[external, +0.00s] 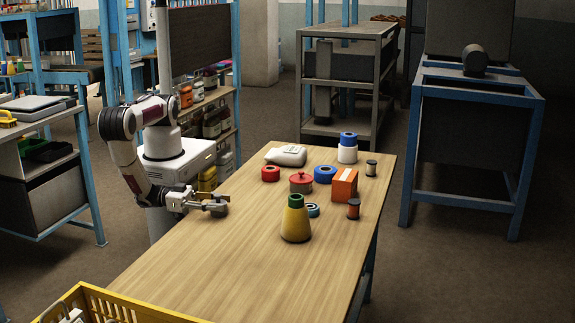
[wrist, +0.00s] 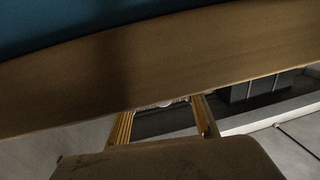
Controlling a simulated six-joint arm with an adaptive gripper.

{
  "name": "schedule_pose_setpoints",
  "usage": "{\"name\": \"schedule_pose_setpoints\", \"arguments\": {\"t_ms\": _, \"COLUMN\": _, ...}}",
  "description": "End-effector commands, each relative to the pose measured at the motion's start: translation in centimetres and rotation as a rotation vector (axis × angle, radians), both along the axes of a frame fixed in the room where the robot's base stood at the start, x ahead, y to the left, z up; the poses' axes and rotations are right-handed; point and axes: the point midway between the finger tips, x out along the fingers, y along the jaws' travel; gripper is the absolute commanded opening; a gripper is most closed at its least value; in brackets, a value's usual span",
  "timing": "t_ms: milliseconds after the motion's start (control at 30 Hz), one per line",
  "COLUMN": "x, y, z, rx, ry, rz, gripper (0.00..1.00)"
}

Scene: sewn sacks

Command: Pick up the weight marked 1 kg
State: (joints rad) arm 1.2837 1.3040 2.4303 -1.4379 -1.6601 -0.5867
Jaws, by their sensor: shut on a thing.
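My gripper (external: 205,203) is at the left edge of the wooden table, low over its top. It is shut on a small dark grey object (external: 220,211), mostly hidden by the fingers. No 1 kg mark can be read on it, so I cannot tell if it is the weight. I cannot tell whether it touches the table. In the wrist view my two yellowish fingers (wrist: 163,122) show apart, with a large blurred brown-grey shape (wrist: 170,160) in front below. A white sack-like thing (external: 287,156) with faint marks lies at the table's back.
On the wooden table (external: 190,270) stand a yellow cone with green top (external: 295,222), an orange box (external: 344,186), a red round tin (external: 301,183), red and blue rings, spools and a blue-white stack (external: 347,148). A yellow crate (external: 85,295) is front left. The near tabletop is clear.

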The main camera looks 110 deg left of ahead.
Motion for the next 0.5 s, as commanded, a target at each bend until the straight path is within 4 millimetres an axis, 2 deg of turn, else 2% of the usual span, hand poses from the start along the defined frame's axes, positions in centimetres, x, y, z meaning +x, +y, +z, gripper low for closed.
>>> {"name": "schedule_pose_setpoints", "arguments": {"t_ms": 500, "x": 0.0, "y": 0.0, "z": 1.7, "rx": -0.001, "ry": -0.004, "rz": 0.000, "gripper": 0.00}}
